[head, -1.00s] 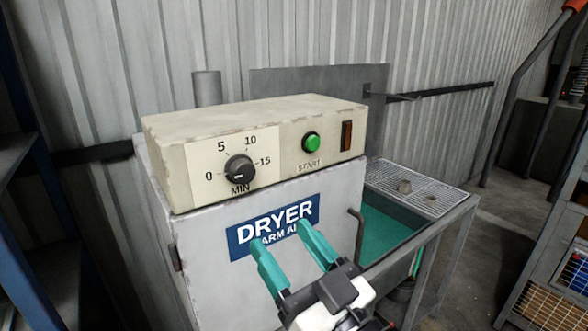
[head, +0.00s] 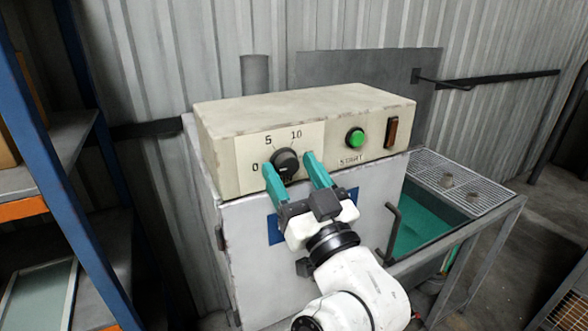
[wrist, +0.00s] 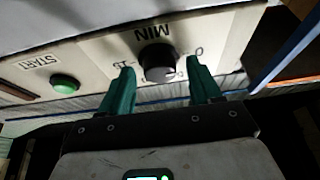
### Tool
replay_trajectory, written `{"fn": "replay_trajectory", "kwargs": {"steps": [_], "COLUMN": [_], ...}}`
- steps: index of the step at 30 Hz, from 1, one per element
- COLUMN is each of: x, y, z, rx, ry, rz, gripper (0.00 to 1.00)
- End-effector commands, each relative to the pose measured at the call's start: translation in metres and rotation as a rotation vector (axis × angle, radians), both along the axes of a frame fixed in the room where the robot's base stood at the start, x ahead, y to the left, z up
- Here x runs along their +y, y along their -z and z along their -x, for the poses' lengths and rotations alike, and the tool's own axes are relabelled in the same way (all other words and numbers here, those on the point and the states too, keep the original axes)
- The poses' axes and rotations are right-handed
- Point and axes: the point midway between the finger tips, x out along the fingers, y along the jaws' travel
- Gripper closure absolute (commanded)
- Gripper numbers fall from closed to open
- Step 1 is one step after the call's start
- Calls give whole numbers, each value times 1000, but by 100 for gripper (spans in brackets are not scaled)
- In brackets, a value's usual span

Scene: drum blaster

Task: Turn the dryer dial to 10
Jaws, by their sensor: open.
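The black dryer dial (head: 286,162) is a round knob on the cream control box, with the marks 0, 5 and 10 showing around it. Its setting is too small to read surely. My gripper (head: 289,166) is open, its two teal fingers at either side of the dial, the right one hiding the 15 mark in the head view. The wrist view shows the dial (wrist: 158,62) upside down between the spread fingers (wrist: 160,80). I cannot tell whether either finger touches it.
The green START button (head: 355,138) and a dark reddish switch (head: 391,132) are to the right of the dial. A blue-framed shelf (head: 98,160) stands at the left. A bent handle (head: 392,228) sticks out below. A wire rack (head: 462,183) lies at the right.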

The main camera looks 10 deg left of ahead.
Motion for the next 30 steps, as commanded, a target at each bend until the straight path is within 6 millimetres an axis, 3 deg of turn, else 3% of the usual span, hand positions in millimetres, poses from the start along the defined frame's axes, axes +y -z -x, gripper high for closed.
{"fn": "replay_trajectory", "kwargs": {"steps": [6,20,27,30], "x": [0,0,0,1], "y": [0,0,0,0], "z": [0,0,0,0], "rx": [0,0,9,26], "ry": [0,0,0,-1], "rz": [0,0,-13,-38], "gripper": [37,81,83,91]}}
